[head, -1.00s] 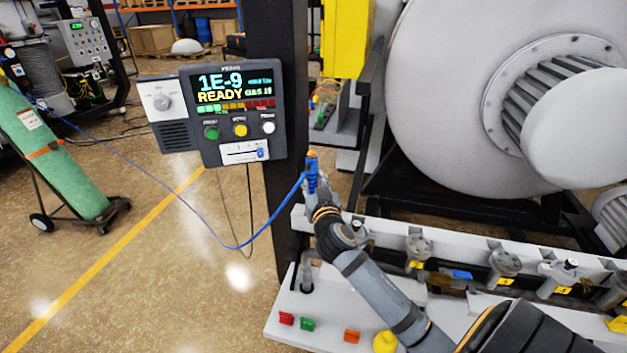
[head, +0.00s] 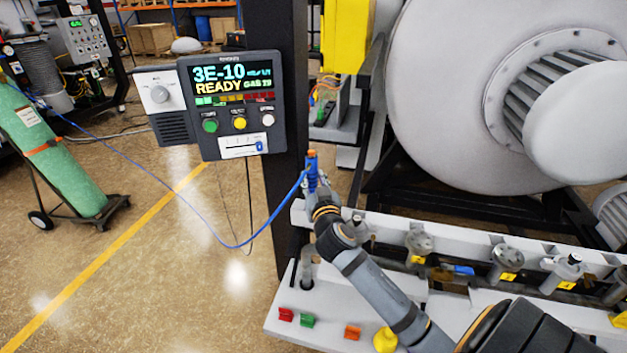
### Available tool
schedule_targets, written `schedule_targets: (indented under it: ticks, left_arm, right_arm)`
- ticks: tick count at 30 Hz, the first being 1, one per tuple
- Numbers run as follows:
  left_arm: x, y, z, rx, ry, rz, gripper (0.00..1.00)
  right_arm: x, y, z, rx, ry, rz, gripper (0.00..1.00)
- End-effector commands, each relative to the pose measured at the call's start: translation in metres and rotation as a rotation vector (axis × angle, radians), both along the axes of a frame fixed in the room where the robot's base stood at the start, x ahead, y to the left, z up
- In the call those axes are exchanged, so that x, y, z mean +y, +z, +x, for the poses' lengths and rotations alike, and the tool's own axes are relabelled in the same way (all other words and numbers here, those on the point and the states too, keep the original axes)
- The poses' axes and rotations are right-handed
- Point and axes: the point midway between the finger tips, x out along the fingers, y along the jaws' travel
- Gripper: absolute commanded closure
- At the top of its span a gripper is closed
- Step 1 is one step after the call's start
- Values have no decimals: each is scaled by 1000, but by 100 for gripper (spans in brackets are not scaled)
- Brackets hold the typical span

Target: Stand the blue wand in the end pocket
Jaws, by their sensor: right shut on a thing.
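My right gripper (head: 318,190) is shut on the blue wand (head: 312,168). It holds the wand roughly upright, with the orange tip up, above the left end of the white bench. A blue hose runs from the wand down in a loop and off to the green cylinder at left. A dark-rimmed round pocket (head: 307,284) is in the bench's left end, below my gripper; my arm passes close by it. The wand is well above this pocket and apart from it. My left gripper is not in view.
The monitor panel (head: 235,105) on the black post stands just left of the wand. Several grey fittings with yellow tags (head: 507,262) line the bench at right. The furnace (head: 440,100) fills the back right.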

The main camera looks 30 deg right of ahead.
Motion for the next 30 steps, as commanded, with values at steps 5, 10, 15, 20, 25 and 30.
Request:
schedule_targets:
  ticks: [5, 10, 15, 20, 25, 30]
  left_arm:
    - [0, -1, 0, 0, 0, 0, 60]
    - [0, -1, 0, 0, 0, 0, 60]
    - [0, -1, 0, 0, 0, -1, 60]
    - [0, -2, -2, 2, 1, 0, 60]
    - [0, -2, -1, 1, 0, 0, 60]
    - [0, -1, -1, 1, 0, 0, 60]
  right_arm:
    - [0, 0, 0, -2, 1, -1, 65]
    - [0, -1, 0, -1, 0, 0, 43]
    - [0, -1, 0, -1, 0, 0, 43]
    - [1, -2, -3, 2, 0, 1, 43]
    - [12, -3, -29, 3, 1, 0, 43]
    - [29, -3, -69, 3, 1, 5, 43]
